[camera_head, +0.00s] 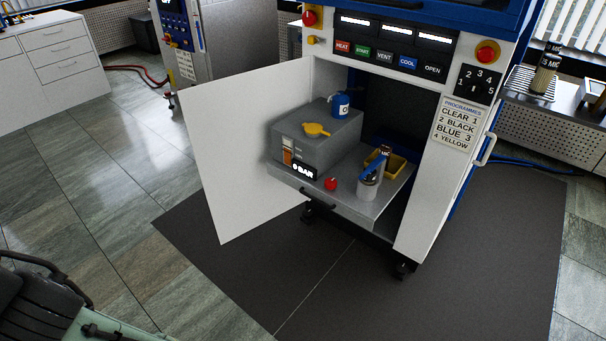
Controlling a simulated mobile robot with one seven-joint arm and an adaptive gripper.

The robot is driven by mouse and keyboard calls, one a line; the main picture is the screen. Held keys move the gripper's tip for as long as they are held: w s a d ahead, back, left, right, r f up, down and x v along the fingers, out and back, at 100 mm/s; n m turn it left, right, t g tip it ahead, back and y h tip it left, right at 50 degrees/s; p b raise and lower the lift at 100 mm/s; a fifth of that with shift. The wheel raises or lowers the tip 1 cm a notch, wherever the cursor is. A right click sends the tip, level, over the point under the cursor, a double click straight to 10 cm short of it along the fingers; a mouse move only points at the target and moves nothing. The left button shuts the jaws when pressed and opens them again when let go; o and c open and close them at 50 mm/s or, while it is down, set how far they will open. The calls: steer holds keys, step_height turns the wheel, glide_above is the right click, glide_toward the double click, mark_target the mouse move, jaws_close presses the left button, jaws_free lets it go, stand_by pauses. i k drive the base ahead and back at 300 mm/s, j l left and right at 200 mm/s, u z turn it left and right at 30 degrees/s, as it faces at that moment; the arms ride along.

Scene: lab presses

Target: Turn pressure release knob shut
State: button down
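Inside the open lower bay of the press cabinet, a grey box (300,150) stands on a pulled-out grey shelf (348,207). A yellow knob with a short handle (316,130) sits on top of the box. A small red round knob (331,184) sits on the shelf near its front edge, beside a black display reading "0 BAR" (304,171). I cannot tell from this view which one is the pressure release knob, or how far either is turned. A metal cylinder with a blue lever (370,180) stands right of the red knob. My gripper is not in view.
A white door (245,150) stands open on the left of the bay. A blue bottle (341,103) is on the box and a yellow bin (396,166) is behind the cylinder. A control panel (395,45) is above. The dark floor mat (420,290) in front is clear.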

mark_target(331, 183)
steer(key=i+l+u, duration=0.15)
steer(key=i, duration=0.4)
steer(key=i+l+u, duration=0.2)
steer(key=i+l, duration=0.2)
steer(key=i, duration=0.1)
